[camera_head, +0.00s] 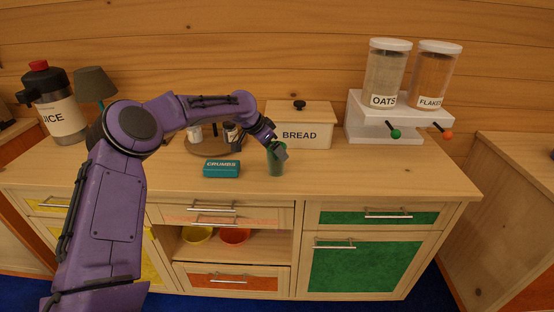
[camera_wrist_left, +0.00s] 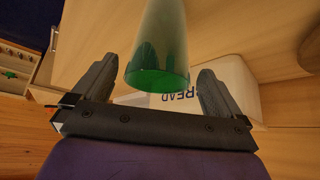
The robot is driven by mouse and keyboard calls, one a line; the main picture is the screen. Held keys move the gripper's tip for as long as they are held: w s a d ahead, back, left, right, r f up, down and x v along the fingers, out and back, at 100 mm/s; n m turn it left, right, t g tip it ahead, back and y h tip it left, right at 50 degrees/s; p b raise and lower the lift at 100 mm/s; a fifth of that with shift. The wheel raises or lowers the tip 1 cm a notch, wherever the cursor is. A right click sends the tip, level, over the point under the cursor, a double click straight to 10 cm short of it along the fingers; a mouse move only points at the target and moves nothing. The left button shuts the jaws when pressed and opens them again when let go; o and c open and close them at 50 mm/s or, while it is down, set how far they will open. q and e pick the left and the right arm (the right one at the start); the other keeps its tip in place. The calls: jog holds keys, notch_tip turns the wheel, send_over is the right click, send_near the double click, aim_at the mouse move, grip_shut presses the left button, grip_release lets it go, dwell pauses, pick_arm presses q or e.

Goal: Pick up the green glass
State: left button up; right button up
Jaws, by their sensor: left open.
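The green glass (camera_head: 276,164) stands on the wooden counter in front of the bread box. My left gripper (camera_head: 279,150) is at the upper part of the glass, coming in from the left and above. In the left wrist view the glass (camera_wrist_left: 160,60) lies between the two open fingers of my left gripper (camera_wrist_left: 155,82), with a gap visible on each side. The gripper partly hides the glass in the head view. My right gripper is in neither view.
A teal crumbs box (camera_head: 221,169) lies left of the glass. The bread box (camera_head: 312,128) stands behind it, and a round brown tray (camera_head: 205,149) with small jars is behind left. A white dispenser stand (camera_head: 350,122) is at the right. The counter's right front is clear.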

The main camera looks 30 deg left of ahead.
pick_arm(q)
jog(key=x, duration=0.4)
jog(key=shift+d+r, duration=0.1)
jog(key=c, duration=1.1)
jog(key=shift+r, duration=0.15)
